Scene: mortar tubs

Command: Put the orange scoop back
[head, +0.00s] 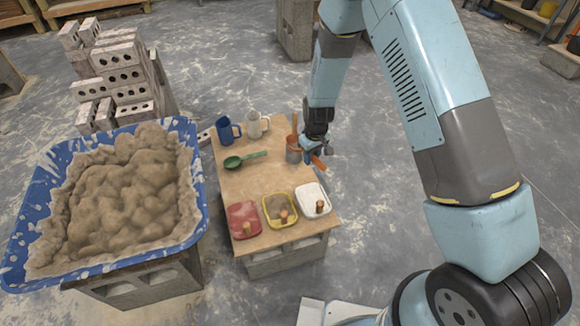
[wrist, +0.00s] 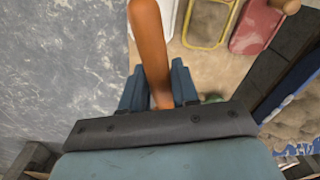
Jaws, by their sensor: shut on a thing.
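My gripper (head: 314,150) is shut on the orange scoop by its handle (wrist: 148,45), over the right edge of the board. In the wrist view, the handle rises between the two fingers (wrist: 160,92). In the head view, the handle's end (head: 319,162) sticks out below the fingers. The scoop's bowl cannot be made out clearly. I cannot tell whether that piece belongs to the scoop. A green scoop (head: 245,159) lies on the board to the left.
On the board (head: 255,185) stand a blue mug (head: 226,130), a pale mug (head: 255,124), and red (head: 243,219), yellow (head: 279,210) and white (head: 312,199) trays with knobbed pieces. A blue mortar tub (head: 190,150) is on the left; stacked blocks (head: 125,75) stand behind it.

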